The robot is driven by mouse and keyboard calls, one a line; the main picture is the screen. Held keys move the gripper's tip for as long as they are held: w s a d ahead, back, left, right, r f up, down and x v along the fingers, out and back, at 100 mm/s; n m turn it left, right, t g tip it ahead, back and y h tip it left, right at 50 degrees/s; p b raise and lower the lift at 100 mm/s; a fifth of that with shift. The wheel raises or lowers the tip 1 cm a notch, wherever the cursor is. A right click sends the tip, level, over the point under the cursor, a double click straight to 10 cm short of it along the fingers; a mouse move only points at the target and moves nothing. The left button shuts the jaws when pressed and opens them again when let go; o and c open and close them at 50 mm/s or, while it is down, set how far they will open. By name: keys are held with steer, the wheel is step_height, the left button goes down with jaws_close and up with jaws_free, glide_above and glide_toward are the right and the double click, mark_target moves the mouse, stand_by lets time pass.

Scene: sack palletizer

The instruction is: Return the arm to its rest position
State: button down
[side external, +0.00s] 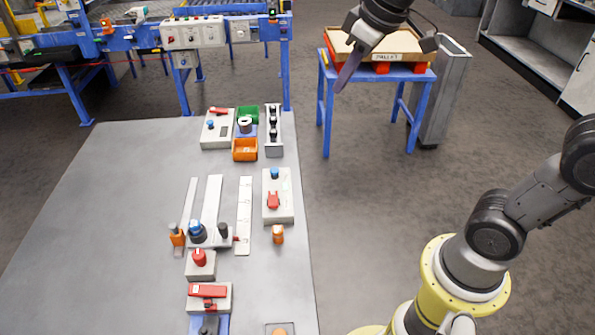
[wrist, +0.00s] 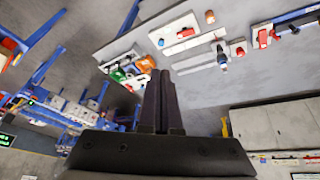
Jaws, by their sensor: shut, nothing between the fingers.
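My gripper (side external: 342,86) hangs in the air at the top of the side external view, in front of the blue stand with the pallet. Its fingers point down and to the left. In the wrist view my gripper (wrist: 158,78) shows its two dark fingers close together with nothing between them. It touches nothing that I can see.
The pallet (side external: 402,48) lies on a blue stand (side external: 326,100) right behind my gripper. A grey table (side external: 110,220) carries switch boxes, bins and sliders at the left. A blue conveyor (side external: 240,28) stands at the back. The floor (side external: 375,200) between table and stand is clear.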

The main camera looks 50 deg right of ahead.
steer(key=s+f+m, duration=0.1)
steer(key=s+f, duration=0.2)
steer(key=s, duration=0.5)
steer(key=s+f, duration=0.4)
steer(key=s, duration=0.4)
steer(key=shift+d+f+m+t, duration=0.2)
steer(key=shift+f+m+t, duration=0.05)
steer(key=shift+m+t, duration=0.15)
